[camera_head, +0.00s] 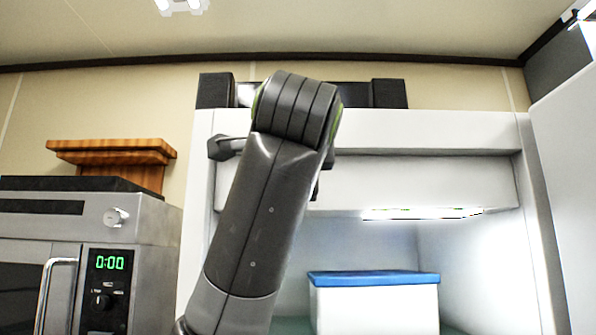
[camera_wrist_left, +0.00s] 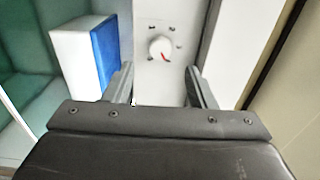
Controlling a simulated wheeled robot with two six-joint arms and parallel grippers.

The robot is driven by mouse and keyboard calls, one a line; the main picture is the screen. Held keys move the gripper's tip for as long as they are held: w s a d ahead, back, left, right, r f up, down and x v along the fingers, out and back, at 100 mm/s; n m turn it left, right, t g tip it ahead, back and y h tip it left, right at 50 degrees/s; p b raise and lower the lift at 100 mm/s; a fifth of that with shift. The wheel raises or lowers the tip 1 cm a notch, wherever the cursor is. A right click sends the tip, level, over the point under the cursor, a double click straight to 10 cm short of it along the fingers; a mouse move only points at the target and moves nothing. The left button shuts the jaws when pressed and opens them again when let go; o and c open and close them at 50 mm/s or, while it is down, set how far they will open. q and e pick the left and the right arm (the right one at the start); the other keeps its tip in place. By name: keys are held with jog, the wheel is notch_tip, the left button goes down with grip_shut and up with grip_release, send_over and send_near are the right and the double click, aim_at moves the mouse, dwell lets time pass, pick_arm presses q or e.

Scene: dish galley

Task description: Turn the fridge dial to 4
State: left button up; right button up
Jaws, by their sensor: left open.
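The fridge dial (camera_wrist_left: 160,47) is a round white knob with a red mark, on a white panel with small dark marks around it. The red mark sits on the knob's lower part in the left wrist view; the marks are too small to read. My left gripper (camera_wrist_left: 160,72) is open, its two fingers on either side of the dial's line and apart from it in the picture. In the head view my left arm covers the dial, and the open white fridge (camera_head: 455,130) stands behind the arm. My right gripper is not in view.
A white box with a blue lid (camera_head: 375,278) stands inside the fridge, below a lit strip (camera_head: 422,213). The fridge door (camera_head: 568,170) is open at the right. A steel microwave (camera_head: 150,265) is at the left, with a wooden rack (camera_head: 112,150) behind it.

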pick_arm(q)
jog(key=s+b, duration=0.3)
jog(key=s, duration=0.7)
